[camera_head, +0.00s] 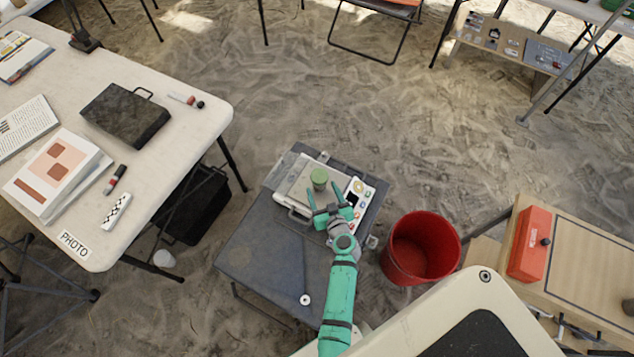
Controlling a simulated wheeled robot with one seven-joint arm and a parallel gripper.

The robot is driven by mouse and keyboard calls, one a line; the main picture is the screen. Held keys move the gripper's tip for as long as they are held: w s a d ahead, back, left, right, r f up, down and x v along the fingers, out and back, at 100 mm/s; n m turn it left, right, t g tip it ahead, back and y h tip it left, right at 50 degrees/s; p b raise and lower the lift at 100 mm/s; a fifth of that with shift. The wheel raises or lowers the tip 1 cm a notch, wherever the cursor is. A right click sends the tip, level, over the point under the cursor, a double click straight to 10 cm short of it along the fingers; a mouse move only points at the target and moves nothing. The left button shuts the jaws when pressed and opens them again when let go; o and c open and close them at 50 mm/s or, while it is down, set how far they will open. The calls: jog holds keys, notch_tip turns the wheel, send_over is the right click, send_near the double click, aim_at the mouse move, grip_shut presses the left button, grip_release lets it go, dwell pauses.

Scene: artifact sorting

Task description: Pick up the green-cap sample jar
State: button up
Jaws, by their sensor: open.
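The green-cap sample jar (319,178) stands upright on the flat plate of a pale instrument like a scale (296,198), which rests on a dark grey low table (262,245). My gripper (324,195) is at the end of my green arm, just on the near side of the jar. Its two fingers are spread apart and point toward the jar. Nothing shows between them. I cannot tell whether a fingertip touches the jar. The jar's lower part is small and hard to make out.
A red bucket (420,248) stands on the sand right of the low table. A white table (150,170) at left holds a dark case (125,114), papers and markers. A wooden surface with a red box (530,244) is at lower right. Open sand lies behind.

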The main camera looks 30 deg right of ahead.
aim_at(322, 185)
jog(key=x, duration=0.3)
jog(key=shift+w+d+f, duration=0.1)
jog(key=shift+w+d, duration=0.05)
jog(key=shift+d, duration=0.3)
jog(key=shift+x, duration=3.15)
jog(key=shift+a, duration=0.1)
